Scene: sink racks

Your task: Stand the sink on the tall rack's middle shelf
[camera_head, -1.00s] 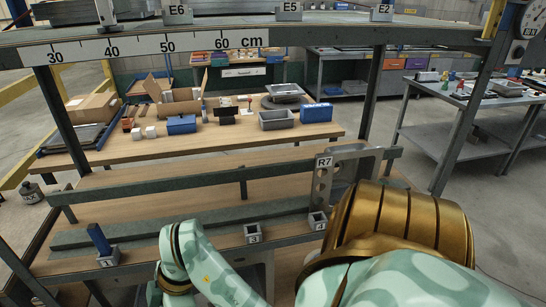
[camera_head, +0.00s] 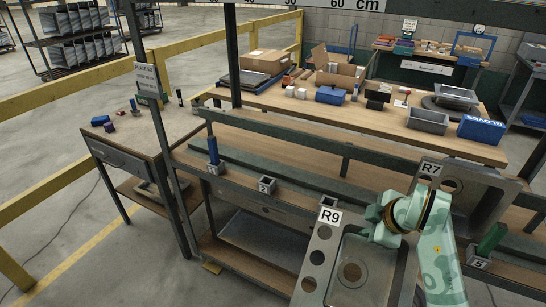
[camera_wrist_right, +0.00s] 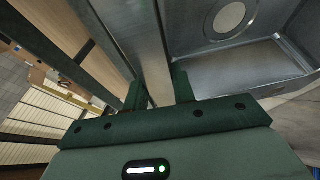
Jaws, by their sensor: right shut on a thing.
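A grey metal sink labelled R9 (camera_head: 320,262) hangs upright, slightly tilted, in front of the tall rack (camera_head: 280,132) in the head view. My right gripper (camera_head: 377,218) is shut on its upper edge. In the right wrist view, the fingers of the right gripper (camera_wrist_right: 158,92) close on both sides of the sink's rim (camera_wrist_right: 148,50), with the basin and round drain to the right. The sink hides part of the middle shelf (camera_head: 300,205) behind it. My left gripper is not in view.
Another sink, labelled R7 (camera_head: 462,172), stands on the shelf behind my right arm. Numbered sockets line the shelf front; a blue peg (camera_head: 213,150) stands in the left one, a green peg (camera_head: 491,238) in the right. Socket 2 (camera_head: 266,186) is empty. A side table (camera_head: 125,158) stands left.

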